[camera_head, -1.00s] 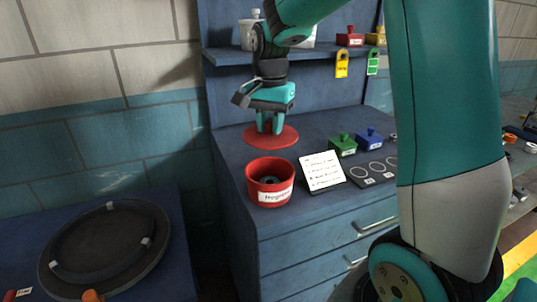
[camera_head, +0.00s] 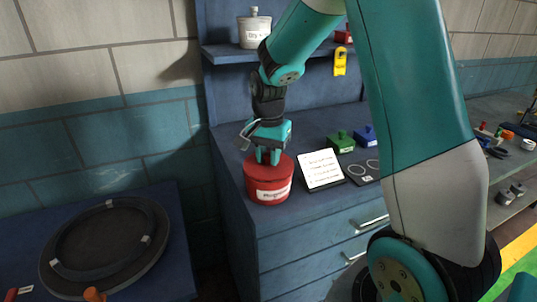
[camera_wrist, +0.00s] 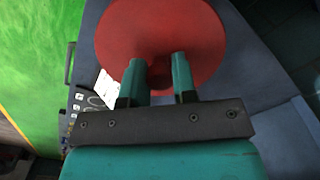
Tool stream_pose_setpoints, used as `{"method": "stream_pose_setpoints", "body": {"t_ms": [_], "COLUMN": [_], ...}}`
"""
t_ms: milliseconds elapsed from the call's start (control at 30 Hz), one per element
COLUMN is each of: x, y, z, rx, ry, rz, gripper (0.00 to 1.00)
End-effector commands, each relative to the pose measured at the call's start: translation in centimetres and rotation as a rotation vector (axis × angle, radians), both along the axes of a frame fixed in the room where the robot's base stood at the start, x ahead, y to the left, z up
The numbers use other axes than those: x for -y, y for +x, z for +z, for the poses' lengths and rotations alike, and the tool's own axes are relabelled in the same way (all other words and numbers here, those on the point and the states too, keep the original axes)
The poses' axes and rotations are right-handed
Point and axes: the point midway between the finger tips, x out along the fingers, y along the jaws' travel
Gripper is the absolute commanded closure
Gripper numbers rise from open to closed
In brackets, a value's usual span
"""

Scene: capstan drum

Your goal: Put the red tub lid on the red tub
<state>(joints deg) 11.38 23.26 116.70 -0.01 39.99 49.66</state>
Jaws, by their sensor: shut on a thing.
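The red tub (camera_head: 270,188) stands upright near the front left edge of the blue cabinet top, with a white label on its front. The red tub lid (camera_head: 285,163) is a round disc at the tub's mouth, and it covers the opening in the head view. I cannot tell whether it is fully seated. My gripper (camera_head: 268,158) points down and is shut on the lid's handle, which is mostly hidden between the fingers. In the wrist view the lid (camera_wrist: 160,35) fills the area beyond my fingers (camera_wrist: 160,75) and hides the tub below.
A white written card (camera_head: 321,169) stands just right of the tub. Green (camera_head: 341,141) and blue (camera_head: 366,136) small lidded boxes sit behind it. A shelf (camera_head: 225,52) with a white jar (camera_head: 254,29) is above. A round black ring (camera_head: 105,245) lies on the left bench.

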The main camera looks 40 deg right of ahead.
Motion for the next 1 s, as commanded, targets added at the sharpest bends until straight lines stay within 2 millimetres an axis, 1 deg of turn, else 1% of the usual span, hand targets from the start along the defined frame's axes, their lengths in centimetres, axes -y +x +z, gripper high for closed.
{"method": "stream_pose_setpoints", "body": {"t_ms": [167, 200, 267, 300, 567, 667, 767, 867, 1000], "x": [0.0, 0.0, 0.0, 0.0, 0.0, 0.0, 0.0, 0.0, 0.0], "y": [0.0, 0.0, 0.0, 0.0, 0.0, 0.0, 0.1, 0.1, 0.1], "z": [-0.7, -0.7, -0.6, -0.6, -0.5, 0.1, 1.3, 3.3, 6.6], "rx": [0.000, 0.000, 0.000, 0.000, 0.000, 0.000, 0.005, 0.007, 0.006], "ry": [0.000, 0.000, 0.000, 0.000, 0.000, 0.000, -0.001, -0.002, -0.001], "rz": [0.000, 0.000, 0.000, 0.000, 0.000, 0.000, 0.000, 0.000, 0.000], "gripper": [0.97, 0.72, 0.58, 0.49, 0.48, 0.48, 0.48, 0.48, 0.48]}}
